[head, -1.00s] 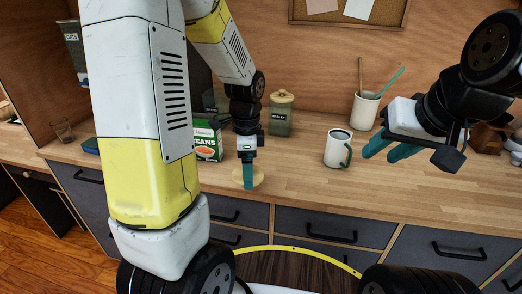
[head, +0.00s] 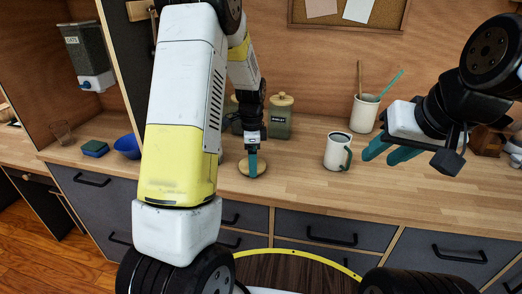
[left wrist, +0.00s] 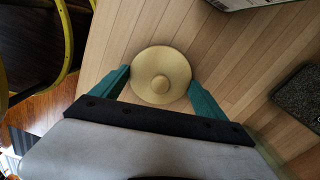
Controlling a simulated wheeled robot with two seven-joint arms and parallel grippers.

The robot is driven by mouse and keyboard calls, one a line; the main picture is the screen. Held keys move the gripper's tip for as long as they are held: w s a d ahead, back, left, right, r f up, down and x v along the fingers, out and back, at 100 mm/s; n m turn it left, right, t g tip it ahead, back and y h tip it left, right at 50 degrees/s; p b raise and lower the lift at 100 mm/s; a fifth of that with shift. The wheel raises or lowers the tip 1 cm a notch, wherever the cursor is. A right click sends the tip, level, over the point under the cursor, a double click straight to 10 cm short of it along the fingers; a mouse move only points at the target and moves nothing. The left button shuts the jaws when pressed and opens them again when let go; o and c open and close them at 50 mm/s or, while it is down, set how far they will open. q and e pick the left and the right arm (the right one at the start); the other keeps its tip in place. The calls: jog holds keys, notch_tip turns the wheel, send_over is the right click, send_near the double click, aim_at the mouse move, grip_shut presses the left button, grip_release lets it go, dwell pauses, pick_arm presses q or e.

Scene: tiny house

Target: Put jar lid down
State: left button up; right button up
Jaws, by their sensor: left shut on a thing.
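The jar lid (head: 243,169) is a round, pale wooden disc at the front part of the counter, and in the left wrist view (left wrist: 160,66) its round knob faces the camera. My left gripper (head: 252,171) points down at it, with its teal fingers shut on the lid's opposite sides. The lid is at or just above the counter; I cannot tell whether it touches. My right gripper (head: 379,159) is open and empty, above the counter at the right.
A lidded, labelled jar (head: 280,120) stands behind the lid. A white mug (head: 337,152) and a utensil crock (head: 363,113) stand to the right. A blue bowl (head: 127,146) and a sponge (head: 95,148) are at the left. Bare counter (head: 300,172) lies right of the lid.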

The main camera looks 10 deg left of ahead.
pick_arm(q)
jog(key=shift+f, duration=0.1)
jog(key=o, duration=1.2)
notch_tip(320, 180, up, 12)
jog(key=s+r+n+t+h, duration=0.25)
jog(key=s+r+n, duration=0.45)
jog(key=s+r, duration=0.35)
jog(key=s+d+r+n+t, duration=0.1)
jog(key=s+d+n+t, duration=0.1)
jog(key=s+n, duration=0.5)
jog(key=shift+s+n+t, duration=0.4)
jog(key=shift+s+t, duration=0.45)
jog(key=shift+s, duration=2.55)
